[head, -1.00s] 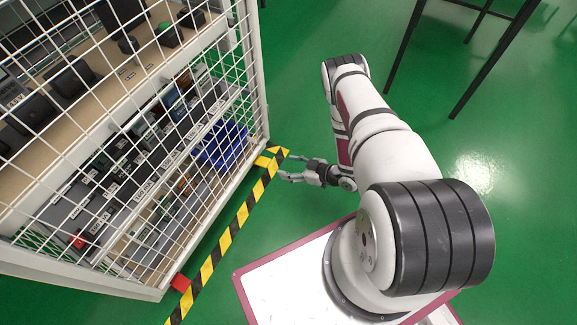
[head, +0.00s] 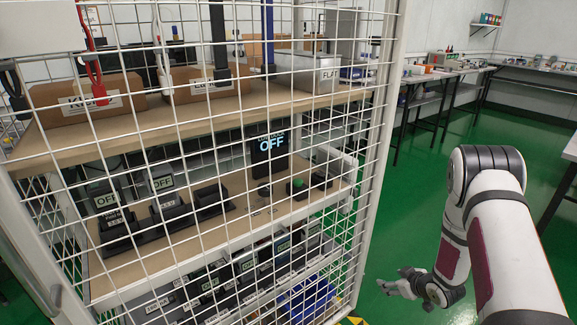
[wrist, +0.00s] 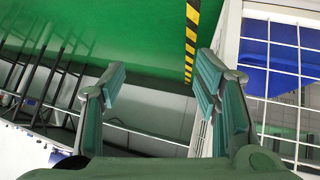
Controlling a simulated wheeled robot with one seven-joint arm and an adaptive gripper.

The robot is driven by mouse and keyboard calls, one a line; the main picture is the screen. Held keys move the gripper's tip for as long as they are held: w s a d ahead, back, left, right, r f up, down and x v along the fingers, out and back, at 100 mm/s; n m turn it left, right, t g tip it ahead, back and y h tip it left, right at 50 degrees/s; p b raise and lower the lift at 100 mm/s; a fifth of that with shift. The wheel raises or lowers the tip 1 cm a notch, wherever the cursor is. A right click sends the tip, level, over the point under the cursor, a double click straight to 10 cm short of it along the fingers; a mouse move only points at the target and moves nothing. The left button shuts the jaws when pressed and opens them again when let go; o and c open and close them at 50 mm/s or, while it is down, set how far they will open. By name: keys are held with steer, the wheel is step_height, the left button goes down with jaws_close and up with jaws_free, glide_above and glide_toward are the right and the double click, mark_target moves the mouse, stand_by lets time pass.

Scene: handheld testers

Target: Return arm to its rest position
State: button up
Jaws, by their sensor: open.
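My gripper (head: 391,281) shows in the head view at the lower right, to the right of the wire-mesh cage and above the green floor. My white and dark arm bends down to it from the right edge. In the wrist view my gripper's two fingers (wrist: 160,82) stand wide apart with nothing between them. Floor, a pale wall band and the cage edge show behind the fingers. The gripper holds nothing.
The mesh cage (head: 384,150) holds shelves of handheld testers, with a blue bin (head: 310,297) low down. The wrist view shows mesh close on the right and black-yellow floor tape (wrist: 191,40). Green floor (head: 400,225) is clear right of the cage; benches (head: 420,78) stand behind.

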step_height(320, 180, up, 22)
steer(key=s+m+g+h, duration=0.2)
steer(key=m+h, duration=0.1)
steer(key=h, duration=0.1)
steer(key=s+a+r+m+g, duration=0.2)
steer(key=s+a+r, duration=0.2)
steer(key=s+r, duration=0.85)
steer(key=s+a+r+m+g+y, duration=0.1)
steer(key=s+a+r+g, duration=0.2)
steer(key=s, duration=0.8)
steer(key=s+a+r, duration=0.2)
steer(key=s+a, duration=0.2)
steer(key=s, duration=0.6)
steer(key=s+a+r+m+g+y, duration=0.1)
steer(key=s+a+r+g, duration=0.2)
steer(key=s, duration=0.8)
step_height(320, 180, up, 34)
steer(key=t+p, duration=0.5)
steer(key=p, duration=2.7)
steer(key=shift+s+a+r+n+p, duration=0.15)
steer(key=shift+a+r+n+p, duration=0.1)
steer(key=shift+n+p, duration=0.1)
